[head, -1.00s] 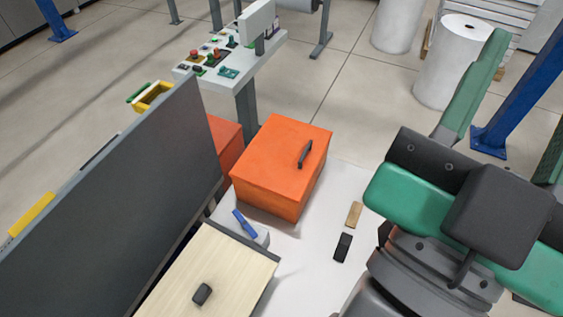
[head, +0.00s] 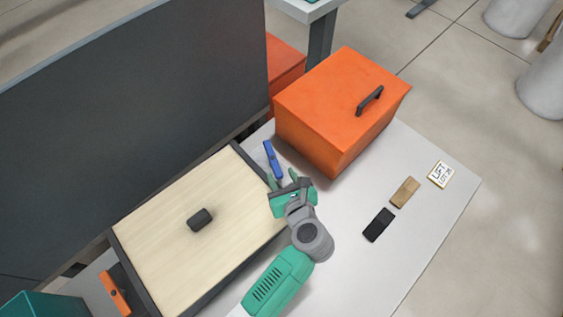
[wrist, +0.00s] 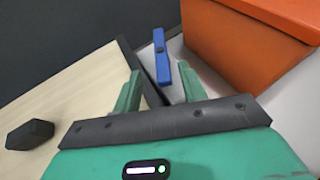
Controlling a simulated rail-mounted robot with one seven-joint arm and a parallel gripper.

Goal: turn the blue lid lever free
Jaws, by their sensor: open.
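The blue lever (head: 272,160) is a short flat bar with a dark pivot. It sits beside the far right corner of the wooden lid (head: 170,240), between that lid and the orange box. In the wrist view the blue lever (wrist: 161,58) stands just beyond the fingertips, roughly between them. My gripper (head: 282,180) is open and empty, with green fingers pointing at the lever's near end. I cannot tell whether a finger touches it. The wooden lid has a dark knob (head: 200,219) and a dark frame. An orange lever (head: 115,291) sits at its near left side.
An orange box (head: 330,105) with a dark handle stands close to the right of the blue lever. A tall grey panel (head: 130,120) rises behind the lid. A black block (head: 379,225), a tan block (head: 405,192) and a "LIFT" card (head: 440,174) lie on the white table.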

